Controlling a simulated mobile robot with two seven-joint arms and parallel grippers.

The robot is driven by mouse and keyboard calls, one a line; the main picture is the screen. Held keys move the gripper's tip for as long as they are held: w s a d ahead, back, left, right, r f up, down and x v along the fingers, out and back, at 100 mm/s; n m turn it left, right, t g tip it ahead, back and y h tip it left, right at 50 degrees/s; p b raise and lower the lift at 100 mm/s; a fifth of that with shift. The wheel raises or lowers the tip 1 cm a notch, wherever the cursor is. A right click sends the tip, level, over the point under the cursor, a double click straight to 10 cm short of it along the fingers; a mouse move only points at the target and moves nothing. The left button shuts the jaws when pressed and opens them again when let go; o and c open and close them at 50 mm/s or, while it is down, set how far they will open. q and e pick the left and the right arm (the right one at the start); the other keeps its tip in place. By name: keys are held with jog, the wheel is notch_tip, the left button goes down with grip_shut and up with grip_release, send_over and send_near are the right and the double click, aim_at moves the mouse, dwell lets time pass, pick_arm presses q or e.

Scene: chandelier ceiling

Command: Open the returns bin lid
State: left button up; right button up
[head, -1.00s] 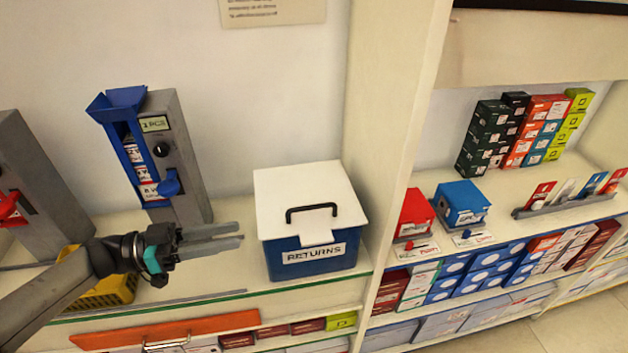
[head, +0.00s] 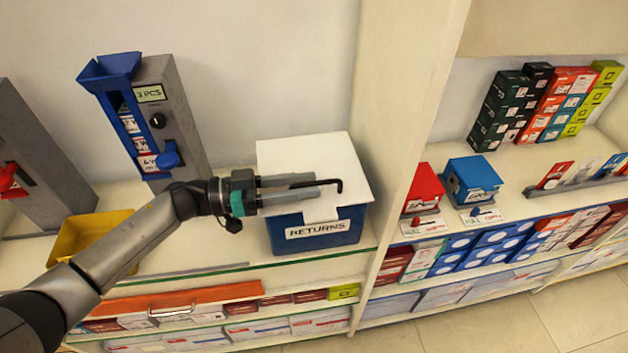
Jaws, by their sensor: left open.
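The returns bin (head: 338,240) is a blue box labelled RETURNS on the shelf counter. Its white lid (head: 310,155) is closed and carries a black bar handle (head: 335,184). My left gripper (head: 312,186) is open and comes in from the left over the front of the lid. Its fingertips overlap the handle in the picture and hide its left part. I cannot tell whether they touch it. My right gripper is not in view.
A grey dispenser with a blue chute (head: 135,115) stands to the left. A yellow bin (head: 80,235) sits on the counter behind my arm. An upright divider (head: 410,120) rises close to the bin's right. Red (head: 423,188) and blue (head: 470,182) boxes stand beyond it.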

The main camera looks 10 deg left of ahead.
pick_arm(q)
jog(key=shift+x, duration=1.15)
grip_shut()
jog(key=shift+f, duration=0.1)
dwell(0.5)
